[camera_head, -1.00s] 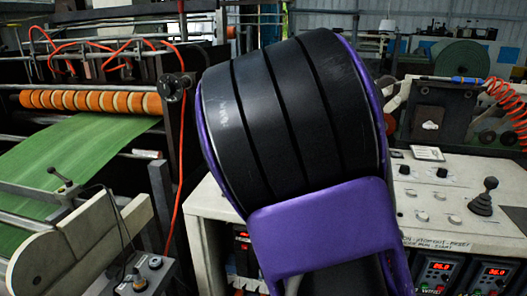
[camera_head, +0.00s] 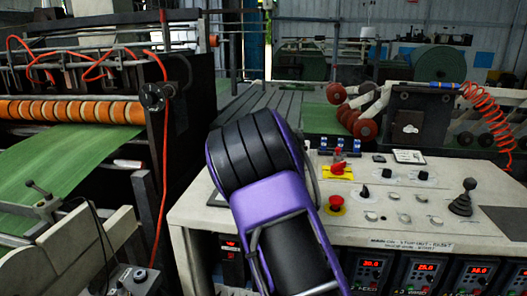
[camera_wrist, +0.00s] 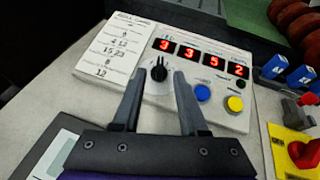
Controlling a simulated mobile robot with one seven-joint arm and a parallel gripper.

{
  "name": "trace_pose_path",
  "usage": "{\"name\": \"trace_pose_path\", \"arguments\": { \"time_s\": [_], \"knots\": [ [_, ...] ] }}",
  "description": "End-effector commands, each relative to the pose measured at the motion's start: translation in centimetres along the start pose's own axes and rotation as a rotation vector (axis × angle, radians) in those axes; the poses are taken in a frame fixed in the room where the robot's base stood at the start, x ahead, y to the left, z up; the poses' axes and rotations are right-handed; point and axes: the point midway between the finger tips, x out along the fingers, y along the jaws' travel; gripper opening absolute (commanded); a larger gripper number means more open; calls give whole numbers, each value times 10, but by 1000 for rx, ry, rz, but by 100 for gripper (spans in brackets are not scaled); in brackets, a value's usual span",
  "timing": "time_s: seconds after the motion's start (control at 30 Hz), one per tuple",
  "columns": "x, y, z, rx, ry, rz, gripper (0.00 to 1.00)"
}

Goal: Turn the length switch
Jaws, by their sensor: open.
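My gripper (camera_wrist: 160,76) is open, with one finger on either side of the knob in the picture. I cannot tell whether the fingers touch it or how far above the panel they are. In the head view my purple and black arm hides the gripper and this panel.
A blue button (camera_wrist: 202,93) and a yellow button (camera_wrist: 235,104) lie right of the knob. A handwritten card (camera_wrist: 120,50) lies left. In the head view, a joystick (camera_head: 463,198) stands on the white console (camera_head: 300,228).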

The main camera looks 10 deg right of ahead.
Motion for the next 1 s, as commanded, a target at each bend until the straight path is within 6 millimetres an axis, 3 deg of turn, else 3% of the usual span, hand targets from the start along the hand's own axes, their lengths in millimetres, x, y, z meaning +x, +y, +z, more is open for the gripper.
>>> {"name": "trace_pose_path", "arguments": {
  "time_s": [0.23, 0.63, 0.67, 0.9, 1.0],
  "knots": [
    [31, 0, 1, -1, 0, 0, 42],
    [39, 0, 0, 1, 0, 0, 42],
    [39, 0, 0, 1, 0, 0, 41],
    [39, 0, 0, 1, 0, 0, 0],
    [39, 0, 0, 1, 0, 0, 0]
  ]
}}
